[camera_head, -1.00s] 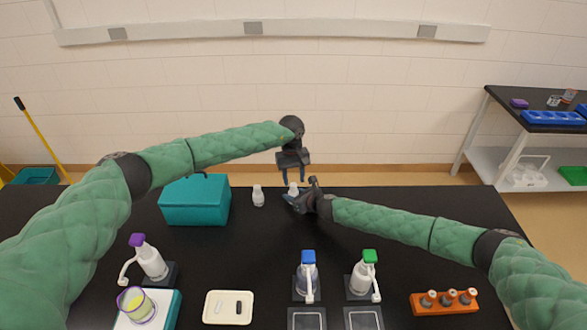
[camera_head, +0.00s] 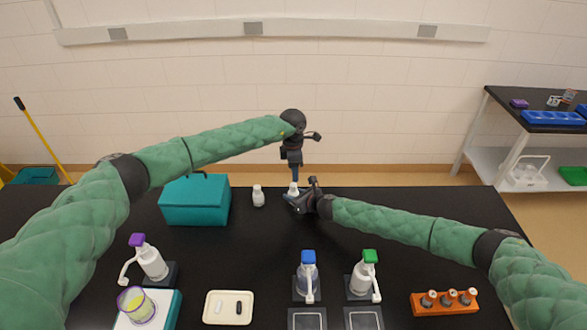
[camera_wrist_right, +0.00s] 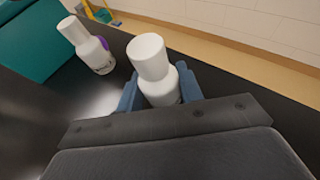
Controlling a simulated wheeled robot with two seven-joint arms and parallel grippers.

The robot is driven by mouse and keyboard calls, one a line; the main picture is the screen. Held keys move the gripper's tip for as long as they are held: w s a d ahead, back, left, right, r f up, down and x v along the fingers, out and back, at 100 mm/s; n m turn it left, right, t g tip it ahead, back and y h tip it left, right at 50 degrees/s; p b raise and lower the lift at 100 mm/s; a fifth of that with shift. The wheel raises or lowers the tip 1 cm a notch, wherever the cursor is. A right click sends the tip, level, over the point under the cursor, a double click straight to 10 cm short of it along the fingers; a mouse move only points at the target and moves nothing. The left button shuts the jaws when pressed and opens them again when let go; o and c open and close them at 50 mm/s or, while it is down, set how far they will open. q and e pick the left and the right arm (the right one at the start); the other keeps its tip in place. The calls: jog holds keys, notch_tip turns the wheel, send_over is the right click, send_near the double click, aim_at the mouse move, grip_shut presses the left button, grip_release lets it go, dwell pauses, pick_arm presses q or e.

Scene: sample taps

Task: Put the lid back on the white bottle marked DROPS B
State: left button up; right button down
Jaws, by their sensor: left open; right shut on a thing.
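My right gripper (camera_head: 297,200) is shut on a white bottle (camera_head: 293,189) near the table's far edge. In the right wrist view this bottle (camera_wrist_right: 162,85) stands between the blue fingers (camera_wrist_right: 158,97), with a wide white lid (camera_wrist_right: 150,56) on its top. I cannot tell how firmly the lid sits. No marking is readable on it. My left gripper (camera_head: 295,176) is open, pointing down just above this bottle; its fingers show edge-on. A second white bottle (camera_head: 258,196), also topped in white, stands to the left, and in the right wrist view (camera_wrist_right: 92,50) too.
A teal box (camera_head: 195,203) stands left of the bottles. Pump bottles with purple (camera_head: 150,262), blue (camera_head: 308,275) and green (camera_head: 366,275) tops stand nearer. A cream tray (camera_head: 248,318), an orange rack (camera_head: 420,309) and a cup (camera_head: 136,305) are in front. The middle of the table is clear.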

aim_at(293, 184)
pick_arm(q)
jog(key=n, duration=0.5)
jog(key=shift+r+n, duration=0.2)
jog(key=shift+n, duration=0.1)
jog(key=n, duration=0.5)
jog(key=shift+w+n, duration=0.1)
jog(key=shift+n, duration=0.2)
jog(key=n, duration=0.4)
jog(key=shift+a, duration=0.15)
jog(key=n, duration=0.6)
jog(key=shift+f, duration=3.95)
grip_shut()
